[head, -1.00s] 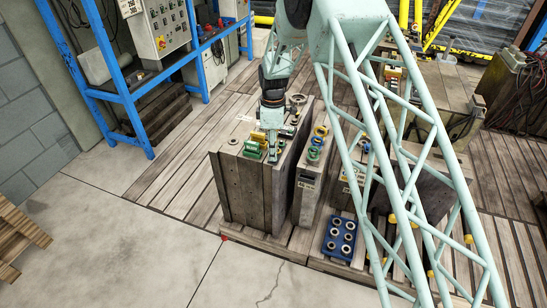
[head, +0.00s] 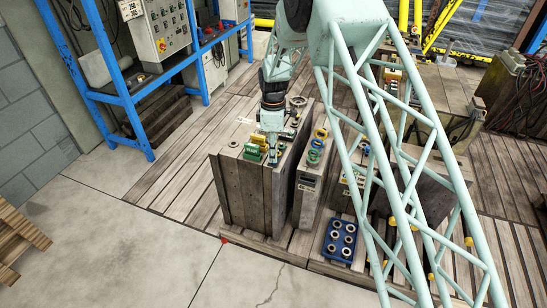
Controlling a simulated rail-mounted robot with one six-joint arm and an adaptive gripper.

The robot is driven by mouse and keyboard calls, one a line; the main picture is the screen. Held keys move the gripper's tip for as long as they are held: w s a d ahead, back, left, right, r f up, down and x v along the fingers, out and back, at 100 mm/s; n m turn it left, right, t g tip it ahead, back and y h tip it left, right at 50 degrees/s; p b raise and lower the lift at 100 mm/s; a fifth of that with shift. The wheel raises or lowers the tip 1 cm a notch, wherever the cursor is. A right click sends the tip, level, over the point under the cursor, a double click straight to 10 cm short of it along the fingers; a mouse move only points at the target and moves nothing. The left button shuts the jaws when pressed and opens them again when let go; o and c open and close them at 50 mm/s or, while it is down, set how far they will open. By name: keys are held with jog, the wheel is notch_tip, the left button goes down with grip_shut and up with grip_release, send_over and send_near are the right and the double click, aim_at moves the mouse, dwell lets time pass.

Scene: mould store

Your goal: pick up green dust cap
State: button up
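My gripper (head: 272,156) points down over the top of the large grey mould block (head: 238,190), at its right part. The fingers are small and dark here, so I cannot tell if they are open or shut. Small green pieces (head: 252,151) with yellow ones beside them sit on the block just left of my gripper. A green ring-shaped cap (head: 314,156) sits on the narrow block (head: 306,190) to the right, apart from my gripper. I cannot tell for sure which green piece is the dust cap.
Blue and yellow rings (head: 320,134) stand behind the green ring. A blue tray (head: 332,252) with several round parts lies on the pallet in front. A blue rack (head: 115,80) stands at the left. My lattice arm hides much of the right. The front floor is clear.

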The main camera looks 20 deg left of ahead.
jog(key=shift+r, duration=0.1)
jog(key=shift+r+p, duration=0.45)
jog(key=shift+r, duration=1.15)
jog(key=shift+s+d+r, duration=0.1)
jog(key=shift+d, duration=0.1)
jog(key=s+d+p, duration=0.1)
jog(key=s+d, duration=0.3)
jog(key=d, duration=0.2)
jog(key=s+d+r, duration=0.1)
jog(key=s+d, duration=0.3)
jog(key=d, duration=0.3)
jog(key=shift+s+r+p, duration=0.2)
jog(key=shift+p, duration=0.15)
jog(key=shift+d, duration=0.1)
